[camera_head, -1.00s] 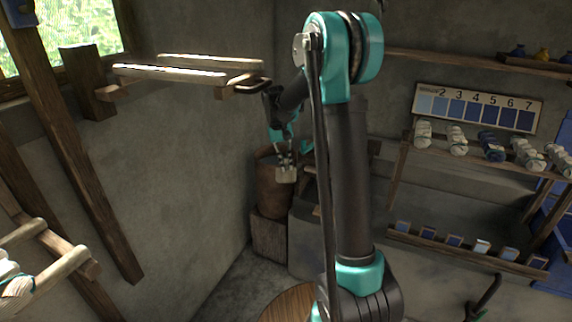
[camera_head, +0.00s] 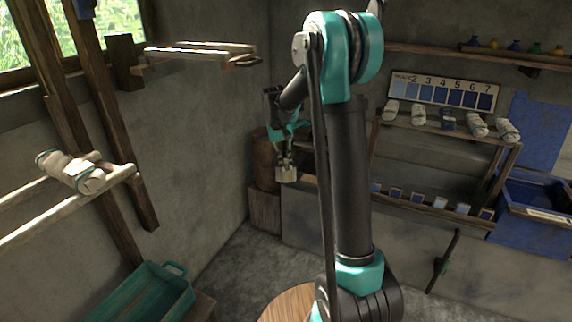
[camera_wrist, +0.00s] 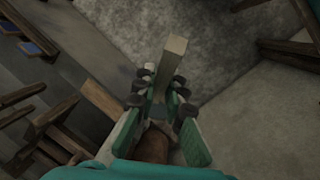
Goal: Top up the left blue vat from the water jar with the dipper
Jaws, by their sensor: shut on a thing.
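My gripper (camera_head: 286,150) is shut on the dipper (camera_head: 286,173), whose pale cup hangs below the fingers. In the wrist view my gripper (camera_wrist: 158,98) closes around a pale wooden piece of the dipper (camera_wrist: 174,52). A brown vessel, apparently the water jar (camera_head: 264,165), stands on a block in the back corner, partly hidden behind my arm. The dipper appears in front of it, apart from it. A blue vat (camera_head: 530,232) shows at the right edge, cut off by the frame. I cannot tell whether it is the left one. The dipper's contents are not visible.
A teal crate (camera_head: 150,298) is at lower left, beside wooden posts and rails with a pale bundle (camera_head: 70,172). A rack with yarn skeins (camera_head: 447,120) and a numbered shade card (camera_head: 443,92) stand at the back wall.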

